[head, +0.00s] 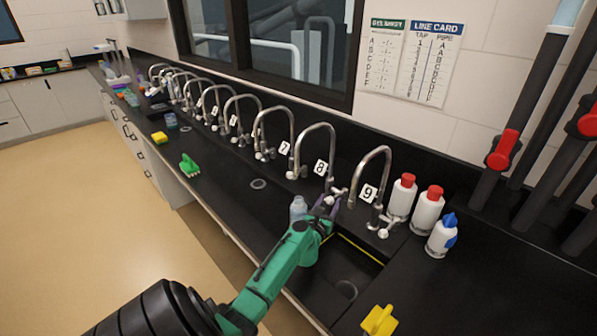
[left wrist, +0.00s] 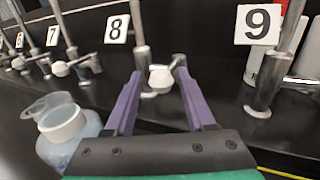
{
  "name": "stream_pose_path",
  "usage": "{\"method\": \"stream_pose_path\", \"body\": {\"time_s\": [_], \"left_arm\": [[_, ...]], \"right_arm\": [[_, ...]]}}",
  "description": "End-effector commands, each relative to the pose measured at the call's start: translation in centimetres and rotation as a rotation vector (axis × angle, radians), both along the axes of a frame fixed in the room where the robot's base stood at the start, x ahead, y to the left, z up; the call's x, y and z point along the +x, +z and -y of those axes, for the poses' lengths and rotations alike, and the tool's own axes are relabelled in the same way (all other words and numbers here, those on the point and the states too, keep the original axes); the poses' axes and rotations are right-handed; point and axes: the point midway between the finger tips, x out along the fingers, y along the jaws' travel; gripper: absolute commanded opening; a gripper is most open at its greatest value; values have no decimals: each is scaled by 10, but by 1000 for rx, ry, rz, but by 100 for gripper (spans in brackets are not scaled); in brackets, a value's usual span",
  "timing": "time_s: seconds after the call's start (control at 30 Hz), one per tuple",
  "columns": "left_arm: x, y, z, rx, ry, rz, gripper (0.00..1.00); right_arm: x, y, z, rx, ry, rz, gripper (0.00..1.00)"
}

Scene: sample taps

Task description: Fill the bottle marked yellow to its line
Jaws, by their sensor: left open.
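A translucent pale blue bottle (head: 298,208) stands just left of my left gripper in the head view; it also shows at the left edge of the left wrist view (left wrist: 70,138). No yellow mark or fill line can be made out on it. My left gripper (head: 328,204) is open at tap 8 (head: 317,140). In the left wrist view its purple fingers (left wrist: 163,92) point at the white knob of tap 8 (left wrist: 160,77), which appears between the tips; contact cannot be told. Tap 9 (head: 379,170) is to the right. My right gripper is not in view.
A row of numbered taps (head: 238,115) runs back left along the black counter. Red-capped white bottles (head: 428,213) and a blue-capped one (head: 442,237) stand right of tap 9. A sink (head: 352,268) lies below. A line card (head: 431,65) hangs on the wall.

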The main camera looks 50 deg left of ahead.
Motion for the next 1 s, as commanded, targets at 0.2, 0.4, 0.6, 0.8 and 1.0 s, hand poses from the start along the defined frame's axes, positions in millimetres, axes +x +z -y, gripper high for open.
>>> {"method": "stream_pose_path", "body": {"time_s": [0.2,0.4,0.6,0.8,1.0], "left_arm": [[-17,2,10,-3,-2,-2,55],[-45,2,21,-2,0,-1,55],[-63,0,30,0,0,0,55],[-64,0,30,0,0,0,55],[-63,0,30,0,0,0,55]], "right_arm": [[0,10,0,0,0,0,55],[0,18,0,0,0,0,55],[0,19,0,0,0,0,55],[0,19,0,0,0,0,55],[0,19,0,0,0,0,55]]}}
